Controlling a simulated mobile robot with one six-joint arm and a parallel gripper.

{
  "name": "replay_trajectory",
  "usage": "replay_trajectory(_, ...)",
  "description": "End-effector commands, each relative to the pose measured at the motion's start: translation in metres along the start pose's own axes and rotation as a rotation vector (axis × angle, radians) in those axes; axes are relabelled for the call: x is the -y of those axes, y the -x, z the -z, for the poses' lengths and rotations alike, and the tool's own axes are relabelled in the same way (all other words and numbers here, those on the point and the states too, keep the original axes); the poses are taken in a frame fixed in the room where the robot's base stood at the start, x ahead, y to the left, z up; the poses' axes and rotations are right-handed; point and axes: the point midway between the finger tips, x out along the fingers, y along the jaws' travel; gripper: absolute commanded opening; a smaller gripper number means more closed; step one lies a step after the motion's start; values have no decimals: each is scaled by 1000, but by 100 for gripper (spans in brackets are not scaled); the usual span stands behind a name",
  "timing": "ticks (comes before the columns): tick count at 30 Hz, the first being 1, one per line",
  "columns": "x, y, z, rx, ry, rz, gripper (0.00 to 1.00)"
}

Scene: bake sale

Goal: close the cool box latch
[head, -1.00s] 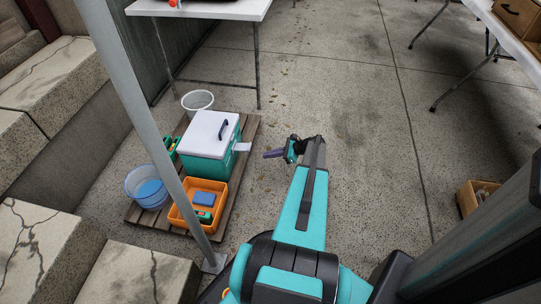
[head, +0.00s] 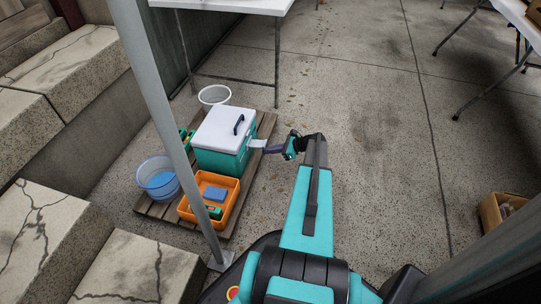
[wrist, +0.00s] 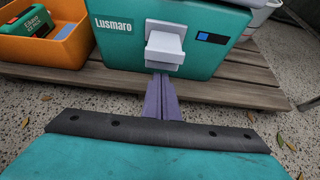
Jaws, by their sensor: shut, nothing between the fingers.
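The cool box (head: 218,162) is teal with a white lid (head: 213,128) and a dark handle, and stands upright on a wooden pallet. The lid looks down. Its white latch (head: 257,143) sticks outward from the side facing my gripper, like a raised flap. In the wrist view the latch (wrist: 165,48) is in the upper middle, beside the "Lusmaro" label. My gripper (head: 265,150) is shut and empty, its purple fingers pointing at the box. In the wrist view the fingertips (wrist: 160,78) are just below the latch's outer end; I cannot tell if they touch it.
On the pallet (head: 150,208) are an orange crate (head: 232,203), a blue bucket (head: 158,180) and a white bin (head: 214,95). A grey post (head: 170,120) rises in front of the pallet. Stone steps lie left.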

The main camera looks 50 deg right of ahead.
Motion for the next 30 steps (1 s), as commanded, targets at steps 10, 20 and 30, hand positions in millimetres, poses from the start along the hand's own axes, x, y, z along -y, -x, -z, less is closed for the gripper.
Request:
replay_trajectory(10,0,1,-2,0,-1,0,0)
replay_trajectory(20,0,1,-5,-11,0,-2,0)
replay_trajectory(30,-3,1,-14,-65,5,-9,0)
